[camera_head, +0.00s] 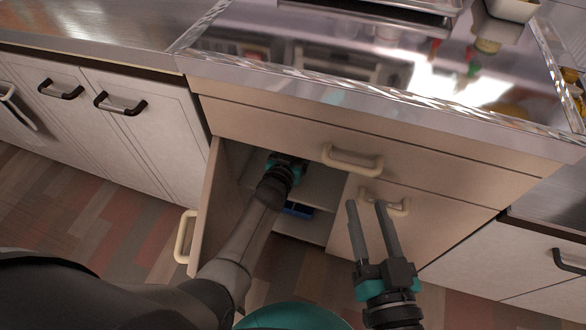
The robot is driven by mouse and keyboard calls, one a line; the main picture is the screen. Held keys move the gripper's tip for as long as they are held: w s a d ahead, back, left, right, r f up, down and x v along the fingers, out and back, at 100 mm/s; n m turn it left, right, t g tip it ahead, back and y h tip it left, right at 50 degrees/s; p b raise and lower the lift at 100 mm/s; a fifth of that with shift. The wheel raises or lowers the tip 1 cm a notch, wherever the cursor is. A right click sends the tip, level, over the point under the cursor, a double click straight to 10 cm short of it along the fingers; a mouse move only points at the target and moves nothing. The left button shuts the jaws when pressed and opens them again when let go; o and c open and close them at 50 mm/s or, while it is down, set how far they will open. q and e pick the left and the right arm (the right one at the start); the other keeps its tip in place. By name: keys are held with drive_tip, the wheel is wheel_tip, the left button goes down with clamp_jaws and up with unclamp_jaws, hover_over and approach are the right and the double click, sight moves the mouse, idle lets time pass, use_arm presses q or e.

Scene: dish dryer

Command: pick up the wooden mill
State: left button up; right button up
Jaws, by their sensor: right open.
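I cannot make out a wooden mill in this view. My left arm reaches into the open cabinet (222,170) under the counter. My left gripper (287,163) is inside the cabinet, near its upper shelf; its fingers are hidden in shadow, so I cannot see what is between them. My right gripper (365,204) is open and empty, with its two fingers parallel and pointing at the front of the closed right cabinet door, close to its handle (398,206) in the picture.
The left cabinet door, with its cream handle (184,237), stands open. A blue object (298,209) lies low in the cabinet. A closed drawer with a handle (352,160) is above. The shiny counter (330,85) overhangs it, with metal trays (370,18) at the back.

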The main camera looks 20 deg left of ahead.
use_arm(q)
clamp_jaws()
idle(0.7)
drive_tip(key=shift+r, duration=0.1)
idle(0.6)
